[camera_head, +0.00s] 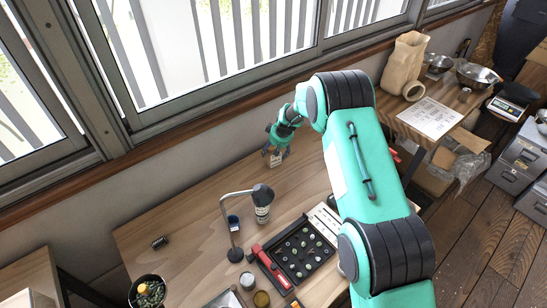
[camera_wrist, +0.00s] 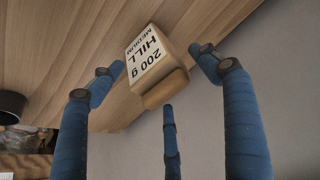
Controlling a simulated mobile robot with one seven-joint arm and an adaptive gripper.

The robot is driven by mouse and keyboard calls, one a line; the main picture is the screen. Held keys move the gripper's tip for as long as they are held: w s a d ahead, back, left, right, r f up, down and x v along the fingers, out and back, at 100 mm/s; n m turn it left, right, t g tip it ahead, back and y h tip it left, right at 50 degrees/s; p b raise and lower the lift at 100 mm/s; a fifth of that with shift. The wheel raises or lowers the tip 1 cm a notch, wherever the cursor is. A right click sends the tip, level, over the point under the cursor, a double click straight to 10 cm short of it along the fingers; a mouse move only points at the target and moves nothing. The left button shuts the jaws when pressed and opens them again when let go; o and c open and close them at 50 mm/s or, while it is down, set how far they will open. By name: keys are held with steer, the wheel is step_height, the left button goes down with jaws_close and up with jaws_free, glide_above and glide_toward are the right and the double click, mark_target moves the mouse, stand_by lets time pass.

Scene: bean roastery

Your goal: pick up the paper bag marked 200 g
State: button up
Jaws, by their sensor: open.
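The paper bag marked 200 g (camera_wrist: 153,62) is tan with a white label reading "200 g HILL MEDIUM". In the wrist view it appears upside down, between the blue fingers of my gripper (camera_wrist: 168,75). The fingers are spread with gaps on both sides of the bag, and I see no clear grip on it. In the head view my gripper (camera_head: 277,143) is at the back of the wooden table by the wall. The small bag (camera_head: 275,158) shows just below the fingers there, partly hidden by them.
The wooden table (camera_head: 180,225) holds a lamp-like stand (camera_head: 232,215), a black tray (camera_head: 297,252) of small round items, a red-handled tool (camera_head: 268,265) and a potted plant (camera_head: 148,292). The window wall (camera_head: 200,157) is close behind the bag. The table's left part is mostly clear.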

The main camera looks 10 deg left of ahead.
steer(key=shift+c, duration=0.6)
jaws_close()
steer(key=shift+r, duration=0.15)
steer(key=shift+r, duration=0.55)
steer(key=shift+v, duration=1.15)
steer(key=s+d+r, duration=0.1)
steer(key=s+d, duration=0.3)
steer(key=s, duration=1)
steer(key=shift+s+d+r, duration=0.2)
steer(key=shift+d+r, duration=0.05)
